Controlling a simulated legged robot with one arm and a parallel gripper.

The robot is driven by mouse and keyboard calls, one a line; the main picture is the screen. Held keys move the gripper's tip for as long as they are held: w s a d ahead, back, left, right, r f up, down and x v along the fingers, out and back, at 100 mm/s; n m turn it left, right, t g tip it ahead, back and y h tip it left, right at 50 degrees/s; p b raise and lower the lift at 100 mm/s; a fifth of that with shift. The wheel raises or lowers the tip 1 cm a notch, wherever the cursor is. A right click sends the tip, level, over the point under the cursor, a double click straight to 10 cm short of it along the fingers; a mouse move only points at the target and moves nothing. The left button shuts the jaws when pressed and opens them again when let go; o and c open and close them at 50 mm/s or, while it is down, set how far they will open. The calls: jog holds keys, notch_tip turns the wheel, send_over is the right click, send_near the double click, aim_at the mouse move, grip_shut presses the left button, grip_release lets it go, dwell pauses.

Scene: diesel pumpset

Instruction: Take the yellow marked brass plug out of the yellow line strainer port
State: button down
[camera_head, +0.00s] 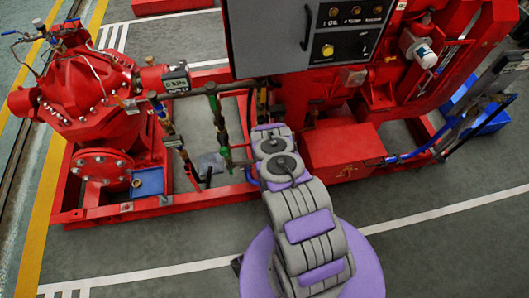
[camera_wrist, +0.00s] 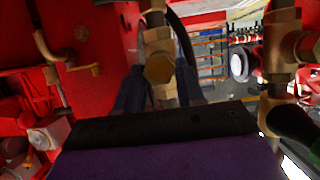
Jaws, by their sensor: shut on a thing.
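In the wrist view my gripper (camera_wrist: 160,84) points forward, with one dark finger on each side of a brass plug with a yellow-toned round face (camera_wrist: 160,68). The fingers are closed on this plug. A brass strainer body (camera_wrist: 156,36) stands upright directly behind and above the plug. The plug appears to be at its port, but I cannot tell how deep it sits. In the head view my arm reaches forward to the pumpset, and the gripper and plug are hidden behind my own wrist.
A red panel (camera_wrist: 90,45) is close on the left. In the head view a grey control box (camera_head: 305,40) hangs above my wrist. The floor (camera_head: 430,240) in front is clear.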

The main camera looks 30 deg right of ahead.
jog(key=c, duration=0.8)
grip_release()
jog(key=m+y, duration=0.1)
jog(key=m+t+b, duration=0.1)
jog(key=m+y, duration=0.1)
jog(key=m, duration=0.1)
jog(key=shift+d+f+y, duration=0.1)
jog(key=shift+d+y, duration=0.15)
jog(key=shift+y, duration=0.05)
